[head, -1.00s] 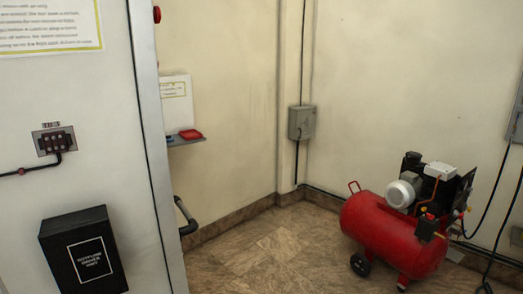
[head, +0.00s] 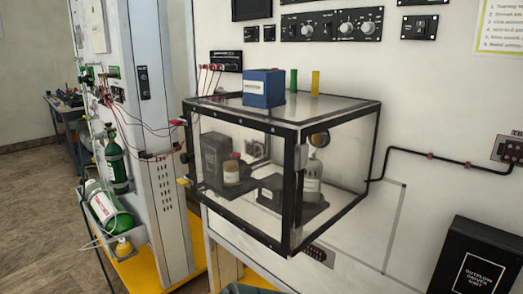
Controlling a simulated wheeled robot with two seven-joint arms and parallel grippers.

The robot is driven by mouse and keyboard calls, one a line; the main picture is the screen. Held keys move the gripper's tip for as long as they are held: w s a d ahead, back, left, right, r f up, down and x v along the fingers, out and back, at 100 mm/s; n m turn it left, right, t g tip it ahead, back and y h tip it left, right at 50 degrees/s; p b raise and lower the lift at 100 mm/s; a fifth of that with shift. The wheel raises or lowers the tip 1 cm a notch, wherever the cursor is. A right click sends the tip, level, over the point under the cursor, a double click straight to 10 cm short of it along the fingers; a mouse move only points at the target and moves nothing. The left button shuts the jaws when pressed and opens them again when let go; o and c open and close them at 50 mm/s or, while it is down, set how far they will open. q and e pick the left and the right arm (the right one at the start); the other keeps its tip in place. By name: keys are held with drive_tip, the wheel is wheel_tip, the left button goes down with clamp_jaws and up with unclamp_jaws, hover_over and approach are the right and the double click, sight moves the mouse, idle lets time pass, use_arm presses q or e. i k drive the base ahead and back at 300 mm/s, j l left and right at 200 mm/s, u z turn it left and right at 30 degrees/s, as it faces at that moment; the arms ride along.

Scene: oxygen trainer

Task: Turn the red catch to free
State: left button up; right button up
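I cannot make out for sure which part is the red catch. A small red piece (head: 178,122) shows at the left of the clear-walled box, near its upper left corner, too small to tell its form or setting. The clear box (head: 290,118) has a black frame and is fixed to the white panel. Several red clips or plugs (head: 211,68) with wires stand behind its top left. Neither of my grippers is in view.
A blue block (head: 263,88) and green and yellow tubes stand on the box. Jars and dark units are inside it. A black outflow driver unit (head: 470,262) is lower right.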

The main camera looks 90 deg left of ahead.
sight(179, 121)
drive_tip(key=u, duration=2.65)
